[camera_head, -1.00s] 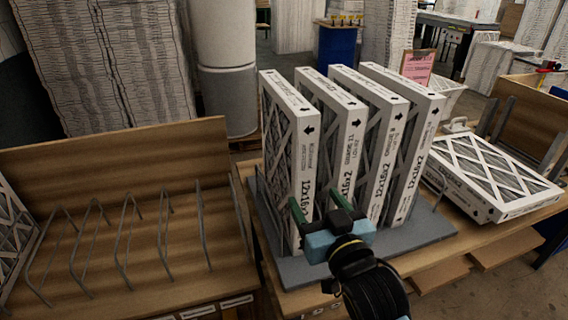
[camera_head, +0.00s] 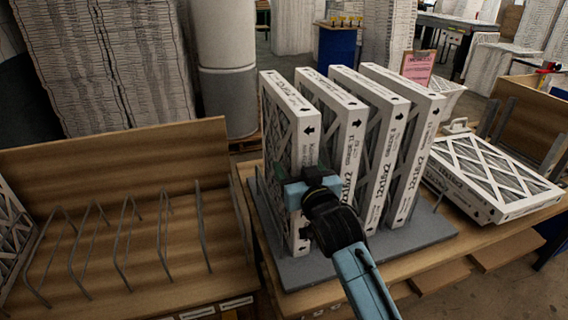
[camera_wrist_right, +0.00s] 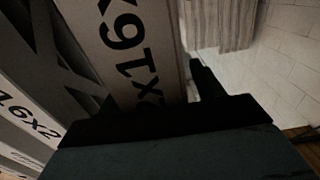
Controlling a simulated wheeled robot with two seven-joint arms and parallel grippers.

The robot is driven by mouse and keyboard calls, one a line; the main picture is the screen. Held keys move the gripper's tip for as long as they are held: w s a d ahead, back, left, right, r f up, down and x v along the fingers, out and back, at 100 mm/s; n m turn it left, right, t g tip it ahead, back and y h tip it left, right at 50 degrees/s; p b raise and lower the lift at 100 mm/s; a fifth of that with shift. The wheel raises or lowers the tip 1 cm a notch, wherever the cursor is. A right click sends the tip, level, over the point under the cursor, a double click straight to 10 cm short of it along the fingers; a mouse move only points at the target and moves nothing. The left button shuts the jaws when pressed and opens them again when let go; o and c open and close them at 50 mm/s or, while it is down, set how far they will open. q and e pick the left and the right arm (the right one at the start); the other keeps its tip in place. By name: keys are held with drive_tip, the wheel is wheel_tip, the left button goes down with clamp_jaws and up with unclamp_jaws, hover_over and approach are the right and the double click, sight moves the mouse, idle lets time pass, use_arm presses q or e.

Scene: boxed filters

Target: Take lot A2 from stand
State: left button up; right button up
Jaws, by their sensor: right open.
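Several white-framed boxed filters stand upright side by side on a grey stand (camera_head: 425,232). They are the leftmost filter (camera_head: 285,105), a second filter (camera_head: 340,95), a third filter (camera_head: 385,88) and a rightmost filter (camera_head: 425,110). I cannot tell which is lot A2. My right gripper (camera_head: 303,185) is open at the narrow front edge of the leftmost filter and hides part of its print. In the right wrist view that filter edge (camera_wrist_right: 135,50) is close ahead, with one dark finger just right of it. Whether the pads touch it is unclear. My left gripper is out of view.
A wooden rack (camera_head: 120,150) with grey wire dividers stands at the left, its middle slots empty. Another filter (camera_head: 495,175) lies flat at the right. A pink sign (camera_head: 418,67) stands behind the filters.

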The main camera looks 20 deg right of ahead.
clamp_jaws()
idle(0.5)
